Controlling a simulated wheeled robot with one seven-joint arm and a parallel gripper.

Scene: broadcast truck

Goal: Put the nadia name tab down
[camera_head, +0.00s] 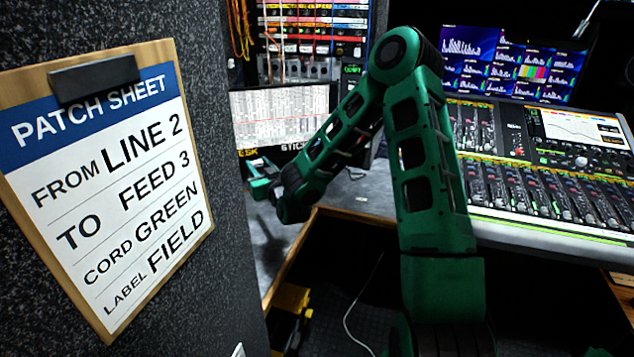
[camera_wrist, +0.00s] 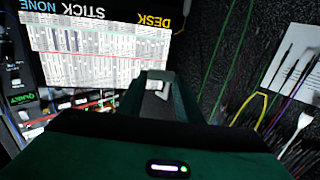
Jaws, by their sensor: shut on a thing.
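My green arm reaches to the left over the desk, and my gripper (camera_head: 262,186) is partly hidden behind its wrist and the wall edge in the head view. In the wrist view my gripper (camera_wrist: 158,95) is shut on a small whitish piece (camera_wrist: 157,85), which sits between the fingertips. This looks like the name tab, but no name can be read on it. The lit sheet with DESK, STICK and NONE headings (camera_wrist: 95,55) shows upside down beyond the fingers; it also shows in the head view (camera_head: 280,115).
A patch sheet clipboard (camera_head: 110,185) hangs on the dark wall at left. A mixing console (camera_head: 545,190) fills the right, with monitors (camera_head: 515,65) behind. Coloured cords (camera_wrist: 255,105) and a white card (camera_wrist: 290,75) lie right in the wrist view. A yellow object (camera_head: 290,310) is below the desk.

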